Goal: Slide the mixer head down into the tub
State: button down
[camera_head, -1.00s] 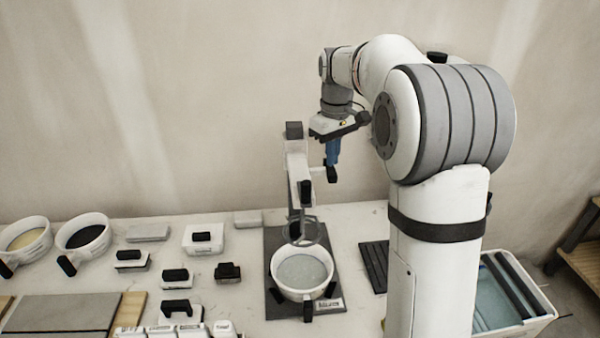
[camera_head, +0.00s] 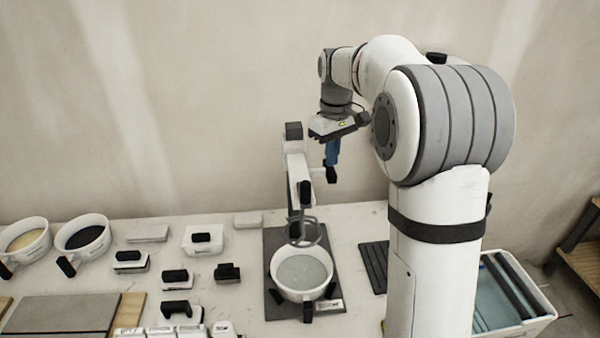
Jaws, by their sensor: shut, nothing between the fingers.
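The mixer stand (camera_head: 296,160) rises white and grey from a dark base plate (camera_head: 276,241) on the table. Its mixer head is a grey ring-shaped paddle (camera_head: 304,232) hanging above the back part of the tub. The tub (camera_head: 301,291) is a white round bowl with a grey-blue filling and black handles, standing on the base plate. My gripper (camera_head: 331,174) has blue fingers and is shut, pointing down beside the black knob on the right of the stand. I cannot tell whether its tips touch the knob.
A dark ribbed mat (camera_head: 374,266) and a water tub (camera_head: 512,295) are at the right.

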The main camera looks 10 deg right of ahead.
dwell(0.5)
jog(key=shift+f+b, duration=6.15)
jog(key=shift+f, duration=4.1)
notch_tip(320, 180, up, 9)
jog(key=p, duration=0.7)
jog(key=shift+r, duration=0.1)
